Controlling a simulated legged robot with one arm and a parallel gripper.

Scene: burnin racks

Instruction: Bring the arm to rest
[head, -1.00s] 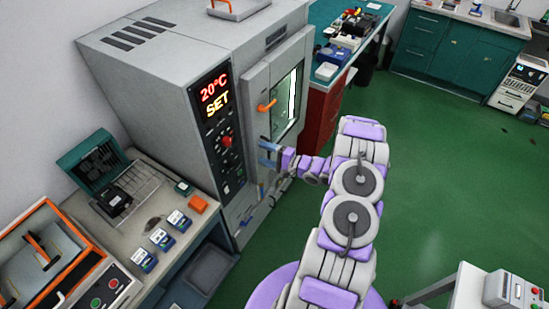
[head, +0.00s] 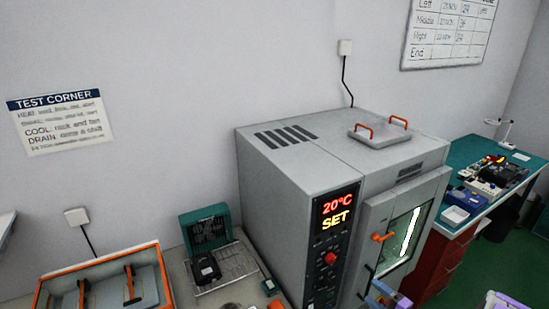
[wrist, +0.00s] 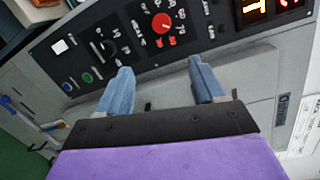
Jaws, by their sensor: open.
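My gripper shows in the wrist view (wrist: 160,92) with its two blue fingers spread apart and nothing between them. It faces the control panel (wrist: 130,38) of the grey oven-like chamber, which has a red knob and several buttons. In the head view, the chamber (head: 290,190) reads 20°C and SET, and its door (head: 385,250) with an orange handle (head: 383,237) looks closed. Part of my gripper (head: 382,290) shows at the bottom edge, in front of the door's lower part. Most of my arm is out of the head view.
An orange-edged box (head: 105,285) stands further left. A teal-topped bench (head: 505,180) with several items stands at the right. Green floor (head: 470,268) is free at the lower right.

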